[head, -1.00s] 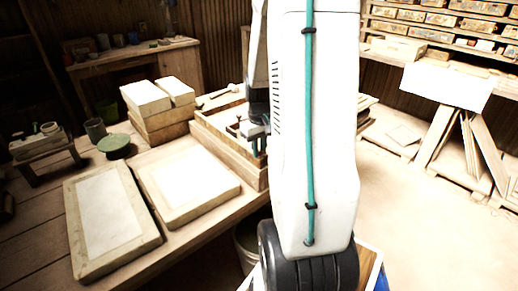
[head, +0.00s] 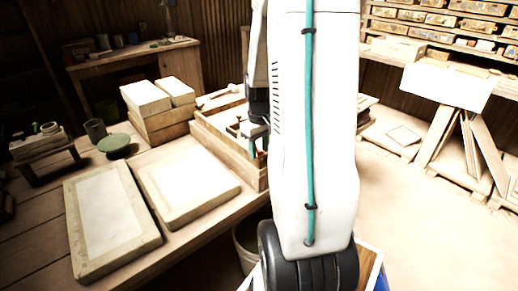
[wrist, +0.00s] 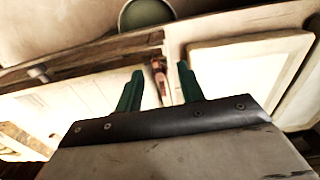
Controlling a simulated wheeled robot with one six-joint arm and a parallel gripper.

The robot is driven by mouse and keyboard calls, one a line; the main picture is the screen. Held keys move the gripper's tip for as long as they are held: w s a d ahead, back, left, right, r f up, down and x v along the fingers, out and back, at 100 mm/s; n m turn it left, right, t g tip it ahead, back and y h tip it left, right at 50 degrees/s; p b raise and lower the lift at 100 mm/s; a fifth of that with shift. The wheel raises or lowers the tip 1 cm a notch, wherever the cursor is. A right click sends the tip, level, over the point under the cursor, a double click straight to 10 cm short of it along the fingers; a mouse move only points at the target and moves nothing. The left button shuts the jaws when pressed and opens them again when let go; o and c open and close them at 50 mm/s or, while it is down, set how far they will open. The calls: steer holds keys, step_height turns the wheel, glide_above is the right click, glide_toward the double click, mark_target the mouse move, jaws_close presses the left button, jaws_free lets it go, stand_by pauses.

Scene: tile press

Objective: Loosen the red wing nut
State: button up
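The red wing nut (wrist: 158,70) shows in the wrist view as a small reddish-brown piece, seen beyond the gap between my fingertips. Its exact shape is blurred. My gripper (wrist: 160,78) has two green fingers standing apart, with nothing held between them. I cannot tell how far the fingertips are from the nut. In the head view my gripper (head: 257,142) is over the right end of the wooden press frame (head: 215,141), partly behind my own arm. The wing nut is not discernible there.
Two framed pale slabs (head: 107,220) lie on the bench in front of the press. Stacked blocks (head: 150,97) stand behind, left of the press. A green round dish (head: 114,145) is at the left. The floor to the right is open, with shelves (head: 440,30) beyond.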

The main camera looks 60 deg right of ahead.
mark_target(259, 153)
steer(key=shift+r, duration=0.1)
step_height(259, 153, up, 8)
steer(key=shift+f, duration=0.2)
stand_by(0.3)
stand_by(0.5)
